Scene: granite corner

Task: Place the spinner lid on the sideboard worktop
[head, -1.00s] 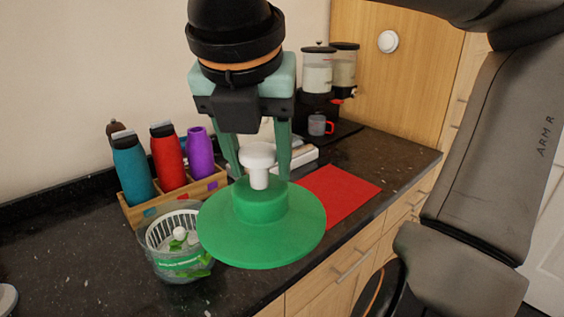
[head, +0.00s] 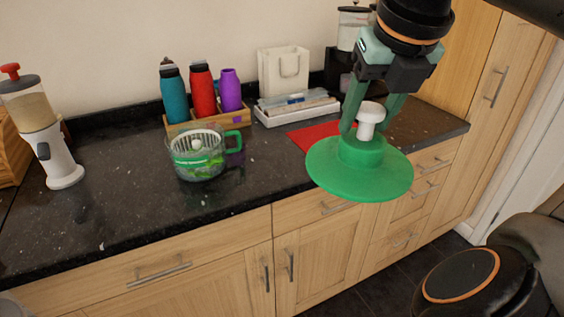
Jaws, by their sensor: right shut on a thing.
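The spinner lid (head: 352,177) is a green disc with a raised hub and a white knob (head: 369,116). My right gripper (head: 368,122) is shut on the lid at its knob, fingers pointing down. The lid hangs level in front of the worktop's front edge, over the drawers in the picture, and hides part of the red mat. The sideboard worktop (head: 110,200) is dark speckled stone. The clear salad spinner bowl (head: 200,170), with a white basket and green leaves, stands open on it. My left gripper is not in view.
A wooden crate (head: 180,130) holds teal, red and purple bottles at the back. A red mat (head: 308,138), white tray (head: 297,111) and white bag (head: 284,72) are to the right. A dispenser (head: 45,140) stands left. Worktop between dispenser and bowl is clear.

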